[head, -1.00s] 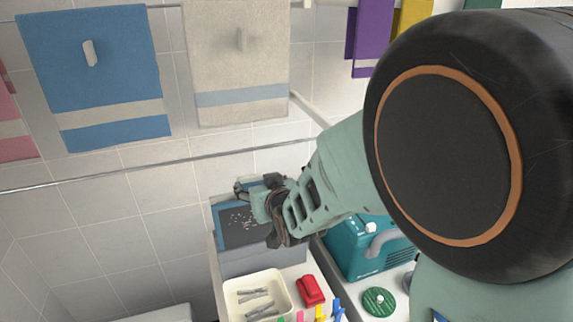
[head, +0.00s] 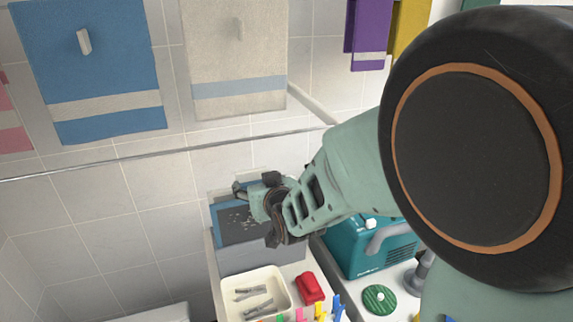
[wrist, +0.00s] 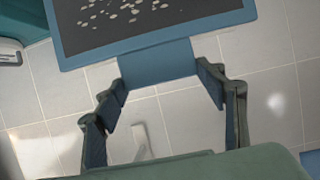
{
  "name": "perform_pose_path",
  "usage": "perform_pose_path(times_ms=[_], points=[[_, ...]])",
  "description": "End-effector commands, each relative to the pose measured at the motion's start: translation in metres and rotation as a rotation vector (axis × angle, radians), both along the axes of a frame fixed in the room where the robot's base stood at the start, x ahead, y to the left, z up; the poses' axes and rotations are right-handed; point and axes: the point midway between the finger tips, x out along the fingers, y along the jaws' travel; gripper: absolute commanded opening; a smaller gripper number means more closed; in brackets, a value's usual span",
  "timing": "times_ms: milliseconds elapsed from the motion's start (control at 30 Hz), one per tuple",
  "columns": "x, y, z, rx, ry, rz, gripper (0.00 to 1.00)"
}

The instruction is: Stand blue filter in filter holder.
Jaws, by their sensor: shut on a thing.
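The blue filter (head: 229,239) has a blue frame around a dark panel with pale specks. In the wrist view the filter (wrist: 155,64) shows at the top, with a plain blue tab reaching down between my fingers. My gripper (wrist: 164,78) is shut on that tab. In the head view my gripper (head: 252,198) is at the filter's upper right and hides part of it. Behind or below the filter is a plain grey block (head: 262,260); I cannot tell whether it is the filter holder or whether the filter touches it.
A cream tray (head: 232,299) with metal clips, a red object (head: 310,288) and several coloured pegs (head: 319,312) lie in front. A teal machine (head: 350,250) and a green round thing (head: 379,299) are at right. Towels (head: 85,70) hang above a rail (head: 110,160).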

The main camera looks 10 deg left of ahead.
Motion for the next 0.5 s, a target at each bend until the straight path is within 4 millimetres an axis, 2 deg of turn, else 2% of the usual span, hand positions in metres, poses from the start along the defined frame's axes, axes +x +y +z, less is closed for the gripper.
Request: perform_pose_path(times_ms=[300,333,500], points=[[0.0003,0.0002,-0.0002,0.001,-0.002,0.000,0.25],[0.0003,0.0002,-0.0002,0.001,-0.002,0.000,0.66],[0.0002,0.0002,-0.0003,0.001,-0.001,0.000,0.84]])
